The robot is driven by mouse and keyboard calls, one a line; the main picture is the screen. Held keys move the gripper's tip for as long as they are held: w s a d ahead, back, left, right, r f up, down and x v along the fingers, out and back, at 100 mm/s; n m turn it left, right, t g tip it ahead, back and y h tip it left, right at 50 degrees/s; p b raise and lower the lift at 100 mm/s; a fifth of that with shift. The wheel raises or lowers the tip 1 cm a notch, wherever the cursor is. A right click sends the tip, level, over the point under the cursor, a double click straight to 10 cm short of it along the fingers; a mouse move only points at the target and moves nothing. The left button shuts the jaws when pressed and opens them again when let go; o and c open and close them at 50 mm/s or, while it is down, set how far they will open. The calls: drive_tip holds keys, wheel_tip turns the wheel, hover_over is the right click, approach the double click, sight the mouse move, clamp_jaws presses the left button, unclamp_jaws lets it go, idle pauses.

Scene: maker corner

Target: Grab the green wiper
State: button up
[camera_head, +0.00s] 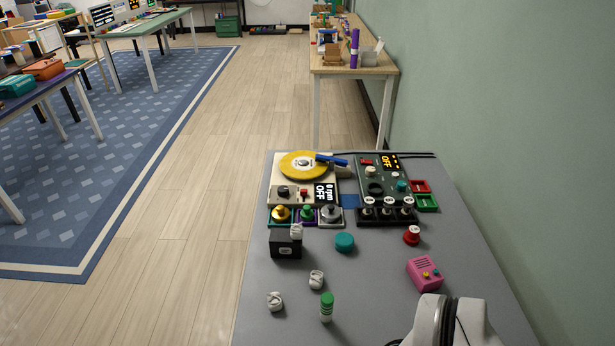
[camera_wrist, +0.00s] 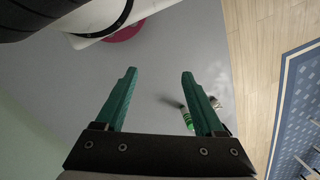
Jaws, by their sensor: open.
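A small upright green cylinder with a pale band, the likeliest green wiper (camera_head: 327,307), stands near the front of the grey table in the head view. In the wrist view the green wiper (camera_wrist: 187,119) shows beside the right finger, partly hidden by it. My gripper (camera_wrist: 158,71) is open, with two teal fingers apart and nothing between them but bare table beyond. The wiper lies outside the gap, to the right. In the head view my fingers are not visible; only a white arm part shows at the bottom right.
White crumpled-looking pieces (camera_head: 275,301) and (camera_head: 316,280) lie left of the wiper. A pink box (camera_head: 425,273), a teal round piece (camera_head: 344,242), a red-and-white knob (camera_head: 411,236) and a black box (camera_head: 286,244) stand farther back. A turntable (camera_head: 303,165) is at the far end.

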drive_tip(key=shift+c, duration=0.5)
drive_tip(key=w+d+f+n+t+h, duration=0.1)
drive_tip(key=w+d+t, duration=0.15)
drive_tip(key=w, duration=0.55)
drive_tip(key=w+d+f+n+t+h, duration=0.1)
drive_tip(key=w+d+f, duration=0.15)
drive_tip(key=w, duration=0.45)
drive_tip(key=n+t+y, duration=0.6)
drive_tip(key=n+t, duration=0.2)
drive_tip(key=t, duration=0.2)
approach(308, 211)
drive_tip(key=shift+h, duration=0.3)
drive_tip(key=x, duration=0.9)
drive_tip(key=shift+s+a+r, duration=0.1)
drive_tip(key=shift+a, duration=0.05)
clamp_jaws()
